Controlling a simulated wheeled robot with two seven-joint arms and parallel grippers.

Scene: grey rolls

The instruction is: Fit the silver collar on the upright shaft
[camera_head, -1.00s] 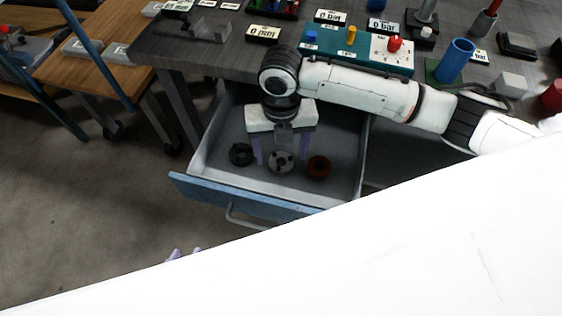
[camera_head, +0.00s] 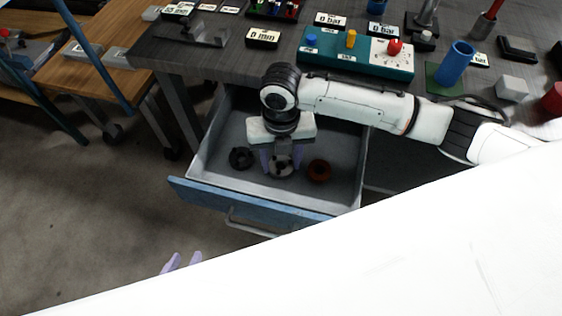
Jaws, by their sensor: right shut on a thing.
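The silver collar (camera_head: 281,167) lies in the open drawer, between a black collar and a reddish-brown one. My right gripper (camera_head: 281,163) points down into the drawer, its purple fingers shut on the silver collar from both sides. I cannot tell whether the collar still touches the drawer floor. A grey upright shaft (camera_head: 428,13) on a dark base stands at the back right of the bench; its top is cut off by the frame.
The black collar (camera_head: 241,158) and the reddish-brown collar (camera_head: 319,171) sit close on either side. The blue drawer front (camera_head: 245,203) and walls surround the gripper. A teal control box (camera_head: 357,58) and a blue cup (camera_head: 456,62) stand on the bench.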

